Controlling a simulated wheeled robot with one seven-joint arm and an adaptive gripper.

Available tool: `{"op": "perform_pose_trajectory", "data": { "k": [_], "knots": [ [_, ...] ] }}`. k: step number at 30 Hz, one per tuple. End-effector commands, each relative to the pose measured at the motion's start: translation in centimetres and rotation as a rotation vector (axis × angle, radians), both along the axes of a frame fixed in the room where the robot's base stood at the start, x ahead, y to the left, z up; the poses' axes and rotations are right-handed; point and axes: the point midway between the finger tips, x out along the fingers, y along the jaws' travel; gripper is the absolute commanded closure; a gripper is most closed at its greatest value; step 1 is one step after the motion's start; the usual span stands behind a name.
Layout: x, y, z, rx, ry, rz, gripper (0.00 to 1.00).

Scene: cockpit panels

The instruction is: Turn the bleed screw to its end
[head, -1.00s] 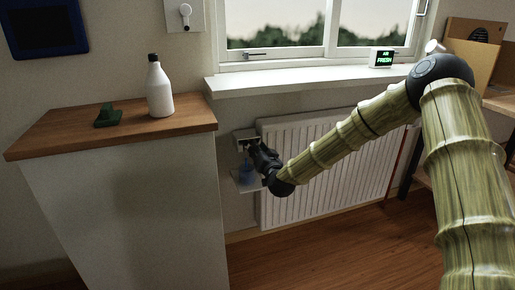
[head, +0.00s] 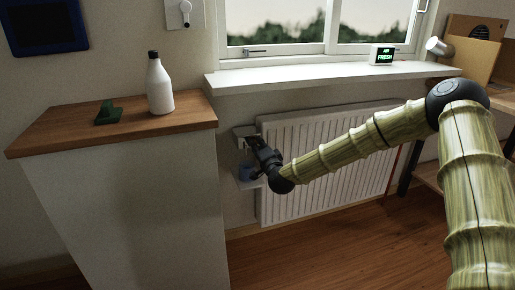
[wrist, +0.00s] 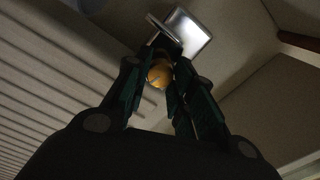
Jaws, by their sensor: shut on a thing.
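The bleed screw (wrist: 160,74) shows in the wrist view as a round brass-coloured piece between my fingertips. My gripper (wrist: 158,68) is shut on it, with a dark green finger on each side. A shiny pale metal plate (wrist: 188,36) lies just beyond the fingertips. In the head view my gripper (head: 254,143) is at the upper left corner of the white radiator (head: 340,185), by a small pale fitting (head: 242,132). The screw itself is hidden there behind the gripper.
A white cabinet (head: 150,200) with a wooden top stands close on the left, bearing a white bottle (head: 160,88) and a green object (head: 108,113). The windowsill (head: 300,76) runs above the radiator.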

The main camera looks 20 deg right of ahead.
Motion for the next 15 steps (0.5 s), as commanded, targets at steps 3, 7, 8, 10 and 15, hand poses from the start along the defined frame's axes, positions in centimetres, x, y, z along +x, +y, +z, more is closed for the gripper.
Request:
{"op": "perform_pose_trajectory", "data": {
  "k": [3, 7, 8, 10, 15],
  "knots": [
    [0.10, -0.44, 0.07, 0.024, -0.002, -0.007, 0.99],
    [0.11, -0.44, 0.09, 0.037, -0.002, -0.007, 0.99],
    [0.11, -0.44, 0.10, 0.039, -0.001, -0.007, 0.99],
    [0.11, -0.44, 0.09, 0.040, -0.001, -0.007, 0.99],
    [0.12, -0.47, 0.08, 0.040, -0.002, -0.008, 0.99]
  ]
}}
